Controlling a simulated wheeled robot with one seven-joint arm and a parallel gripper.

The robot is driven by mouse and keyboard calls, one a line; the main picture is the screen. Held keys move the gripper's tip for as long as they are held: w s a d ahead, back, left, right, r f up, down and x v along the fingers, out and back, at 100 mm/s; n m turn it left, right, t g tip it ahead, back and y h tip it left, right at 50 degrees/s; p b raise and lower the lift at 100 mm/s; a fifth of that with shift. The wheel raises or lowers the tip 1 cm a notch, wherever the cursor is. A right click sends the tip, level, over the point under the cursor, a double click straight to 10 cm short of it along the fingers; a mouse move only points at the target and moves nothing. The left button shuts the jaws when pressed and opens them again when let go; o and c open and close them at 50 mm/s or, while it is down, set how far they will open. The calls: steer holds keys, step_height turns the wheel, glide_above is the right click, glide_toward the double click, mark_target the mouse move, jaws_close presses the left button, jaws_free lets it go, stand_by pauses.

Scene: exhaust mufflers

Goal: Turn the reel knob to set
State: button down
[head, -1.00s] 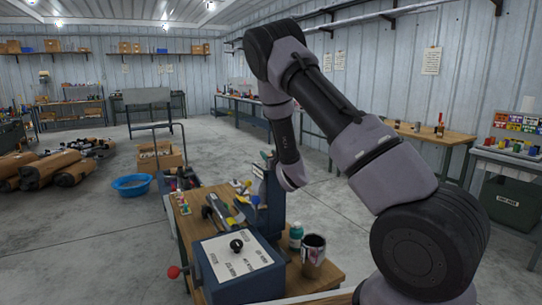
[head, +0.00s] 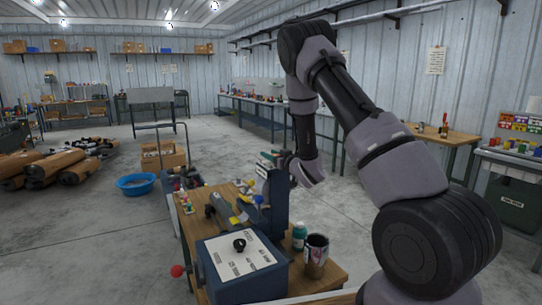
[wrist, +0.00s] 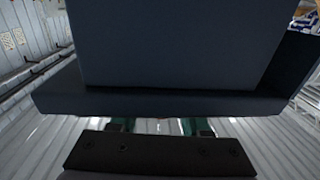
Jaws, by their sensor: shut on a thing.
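A blue-grey box (head: 238,283) stands on the near part of the wooden bench. Its white labelled panel (head: 262,258) carries a black knob (head: 239,245), and a red ball handle (head: 177,271) sticks out at its left. My gripper (head: 284,157) is well behind this box, at the top of a dark blue upright unit (head: 277,205). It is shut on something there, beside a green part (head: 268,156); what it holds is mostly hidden. In the wrist view a dark blue body (wrist: 170,100) fills the middle, with small green pieces (wrist: 120,125) below it. I cannot read which part is the reel knob.
A teal bottle (head: 299,236) and a stained can (head: 316,256) stand right of the upright unit. A yellow-and-grey tool (head: 222,207) lies to its left. A blue basin (head: 136,184) and cardboard-wrapped mufflers (head: 60,165) are on the floor. Open floor lies at the left.

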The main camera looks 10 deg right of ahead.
steer(key=shift+c, duration=1.8)
jaws_free()
steer(key=v, duration=1)
steer(key=shift+s+d, duration=0.15)
steer(key=shift+s, duration=0.2)
